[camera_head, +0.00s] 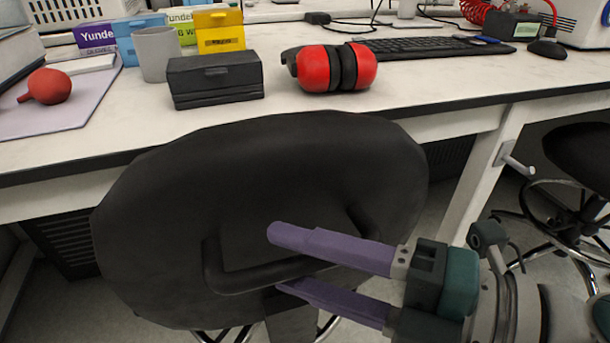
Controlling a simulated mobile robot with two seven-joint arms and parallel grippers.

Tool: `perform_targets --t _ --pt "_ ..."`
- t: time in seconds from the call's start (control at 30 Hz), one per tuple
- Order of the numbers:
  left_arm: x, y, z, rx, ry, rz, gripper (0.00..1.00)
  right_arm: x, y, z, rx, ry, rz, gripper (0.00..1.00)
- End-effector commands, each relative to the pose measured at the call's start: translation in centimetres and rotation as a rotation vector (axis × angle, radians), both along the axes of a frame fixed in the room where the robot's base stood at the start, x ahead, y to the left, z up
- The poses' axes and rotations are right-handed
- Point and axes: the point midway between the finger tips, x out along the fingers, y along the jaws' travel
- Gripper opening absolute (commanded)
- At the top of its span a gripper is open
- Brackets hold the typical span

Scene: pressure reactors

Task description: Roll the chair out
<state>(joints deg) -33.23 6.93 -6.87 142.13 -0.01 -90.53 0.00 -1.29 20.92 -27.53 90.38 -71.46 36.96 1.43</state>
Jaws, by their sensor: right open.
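The chair (270,150) has a wide black backrest facing me, close in front of the bench. A dark loop handle (232,280) sticks out from the lower part of the backrest. My right gripper (274,260) comes in from the right, its two purple fingers spread apart. One finger passes above the handle bar and the other below it. The jaws are open, and I cannot tell whether either finger touches the bar. The chair's seat is hidden behind the backrest, and only bits of its metal base show at the bottom. My left gripper is not in view.
The white bench (440,85) runs across just beyond the chair. On it are red ear defenders (338,68), a black box (215,78), a grey cup (156,54) and a keyboard (420,47). A black stool (580,155) stands at the right. Some floor shows between it and the chair.

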Motion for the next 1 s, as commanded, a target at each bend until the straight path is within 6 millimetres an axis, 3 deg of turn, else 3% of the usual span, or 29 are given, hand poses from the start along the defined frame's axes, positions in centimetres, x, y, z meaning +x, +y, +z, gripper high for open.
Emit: perform_targets --t 0.1,0.57,1.0 --pt "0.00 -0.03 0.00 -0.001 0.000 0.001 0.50 -0.01 -0.02 0.00 0.000 0.000 0.000 0.52" --pt "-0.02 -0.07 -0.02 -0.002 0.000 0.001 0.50 -0.03 -0.05 0.01 0.000 0.000 0.000 0.00" --pt "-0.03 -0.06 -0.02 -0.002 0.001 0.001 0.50 -0.03 -0.05 0.01 0.000 0.000 0.000 0.00"
